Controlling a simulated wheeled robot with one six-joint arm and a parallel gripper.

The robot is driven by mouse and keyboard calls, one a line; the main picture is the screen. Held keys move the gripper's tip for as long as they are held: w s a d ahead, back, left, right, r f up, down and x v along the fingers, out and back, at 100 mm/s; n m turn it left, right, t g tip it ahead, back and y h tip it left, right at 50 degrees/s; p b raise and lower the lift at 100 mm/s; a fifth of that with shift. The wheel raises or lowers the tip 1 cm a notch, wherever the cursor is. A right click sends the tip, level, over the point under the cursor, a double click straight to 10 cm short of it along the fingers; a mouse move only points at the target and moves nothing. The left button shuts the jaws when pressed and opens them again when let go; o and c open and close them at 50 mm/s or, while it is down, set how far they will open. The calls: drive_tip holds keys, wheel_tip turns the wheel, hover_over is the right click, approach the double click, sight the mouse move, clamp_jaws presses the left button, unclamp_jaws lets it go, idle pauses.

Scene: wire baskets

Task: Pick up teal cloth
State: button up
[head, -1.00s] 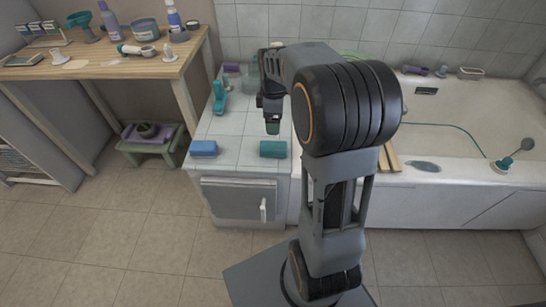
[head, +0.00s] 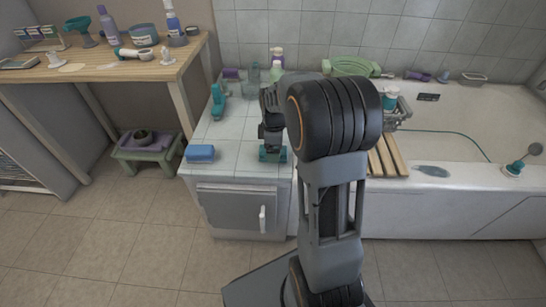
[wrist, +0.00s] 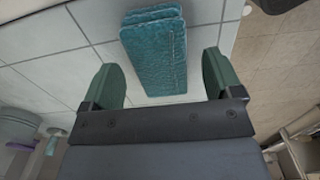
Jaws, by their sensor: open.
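The teal cloth (wrist: 155,52) is a folded, textured block lying on the white tiled counter (wrist: 50,65). In the wrist view it lies ahead of my open, empty gripper (wrist: 164,78), its near end reaching between the two green fingers. I cannot tell whether the fingers touch it. In the head view my gripper (head: 271,152) is low over the counter's front part, and the cloth (head: 268,157) is mostly hidden behind it.
A blue sponge-like block (head: 201,153) lies left of the gripper on the counter. A teal bottle-like item (head: 217,101) stands behind it. The bathtub (head: 460,185) with a wooden slatted board (head: 388,157) is to the right. A wooden table (head: 110,68) with several items is to the left.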

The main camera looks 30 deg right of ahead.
wheel_tip(320, 180, down, 2)
drive_tip(key=shift+f+b, duration=0.2)
drive_tip(key=shift+b, duration=0.1)
drive_tip(key=shift+r, duration=0.1)
drive_tip(key=shift+c, duration=0.3)
drive_tip(key=c, duration=0.9)
drive_tip(key=shift+c, duration=0.2)
drive_tip(key=shift+r+p, duration=0.3)
drive_tip(key=shift+r, duration=0.1)
drive_tip(key=r, duration=0.1)
drive_tip(key=r+p, duration=0.1)
drive_tip(key=r, duration=0.1)
drive_tip(key=shift+s+d+r+p, duration=0.1)
drive_tip(key=shift+s+r+p, duration=0.1)
drive_tip(key=shift+s+p, duration=0.1)
drive_tip(key=s+d+r+p, duration=0.1)
drive_tip(key=s+r, duration=0.2)
drive_tip(key=s, duration=0.1)
drive_tip(key=s+d+r+p, duration=0.1)
drive_tip(key=s+r+p, duration=0.1)
drive_tip(key=s+r, duration=0.1)
drive_tip(key=s+d+r+p, duration=0.1)
drive_tip(key=s+r+p, duration=0.1)
drive_tip(key=s, duration=0.4)
drive_tip(key=shift+d+r, duration=0.25)
drive_tip(key=shift+r, duration=0.15)
